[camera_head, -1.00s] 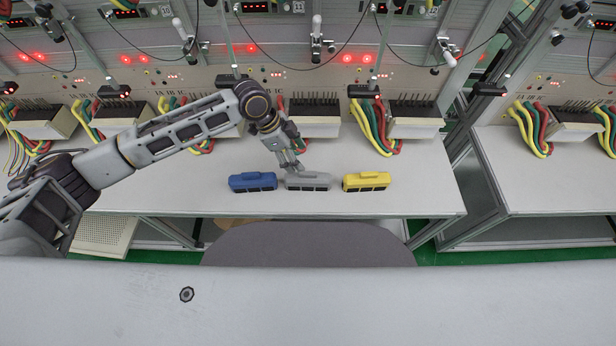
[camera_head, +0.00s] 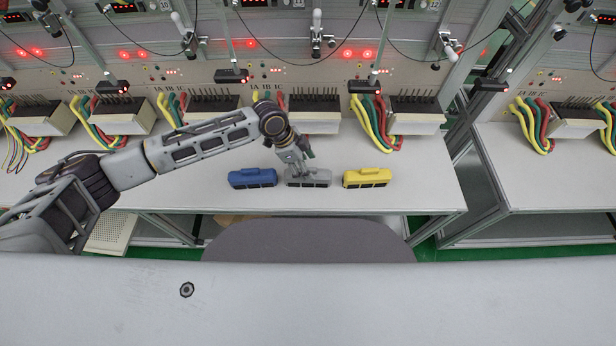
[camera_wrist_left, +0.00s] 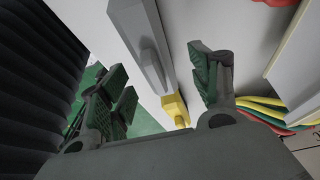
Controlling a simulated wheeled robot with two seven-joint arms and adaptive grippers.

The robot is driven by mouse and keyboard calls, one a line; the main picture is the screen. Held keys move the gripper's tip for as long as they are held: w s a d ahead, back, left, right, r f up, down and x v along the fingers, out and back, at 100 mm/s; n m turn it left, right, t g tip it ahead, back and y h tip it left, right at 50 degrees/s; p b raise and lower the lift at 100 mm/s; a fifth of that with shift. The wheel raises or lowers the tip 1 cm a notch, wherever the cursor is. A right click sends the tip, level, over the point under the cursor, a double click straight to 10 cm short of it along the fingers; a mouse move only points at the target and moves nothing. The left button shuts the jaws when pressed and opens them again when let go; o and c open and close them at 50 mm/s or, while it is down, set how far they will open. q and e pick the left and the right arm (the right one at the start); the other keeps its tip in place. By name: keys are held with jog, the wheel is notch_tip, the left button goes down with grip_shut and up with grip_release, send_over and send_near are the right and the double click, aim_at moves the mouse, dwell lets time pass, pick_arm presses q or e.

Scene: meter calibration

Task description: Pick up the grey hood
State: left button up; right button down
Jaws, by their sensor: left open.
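The grey hood (camera_head: 316,180) sits on the white bench between a blue hood (camera_head: 252,178) and a yellow hood (camera_head: 367,178). My left gripper (camera_head: 301,173) is right over the grey hood, reaching down to it from behind and hiding part of its top. In the left wrist view the left gripper (camera_wrist_left: 165,95) is open, with its two green-padded fingers apart. The grey hood (camera_wrist_left: 140,40) shows between and beyond them, and the yellow hood (camera_wrist_left: 175,110) shows further off. I cannot tell whether a finger touches the grey hood. My right gripper is not in view.
The white bench top (camera_head: 420,195) is clear in front of the hoods and to the right. Black-pinned terminal blocks (camera_head: 315,118) with coloured cables stand along the back. A dark grey chair back (camera_head: 308,243) is at the bench's front edge.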

pick_arm(q)
jog(key=shift+d+f, duration=0.15)
jog(key=shift+f, duration=0.25)
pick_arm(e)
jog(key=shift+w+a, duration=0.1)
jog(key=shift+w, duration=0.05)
pick_arm(q)
jog(key=shift+s+d+f, duration=0.1)
jog(key=shift+d+f, duration=0.1)
jog(key=shift+f, duration=0.2)
jog(key=x, duration=0.3)
jog(key=shift+s+d+f, duration=0.15)
jog(key=shift+f, duration=0.1)
jog(key=shift+d+f, duration=0.1)
jog(key=shift+f, duration=0.25)
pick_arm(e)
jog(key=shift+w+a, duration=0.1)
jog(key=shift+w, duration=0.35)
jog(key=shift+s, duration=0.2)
pick_arm(q)
jog(key=c, duration=1.1)
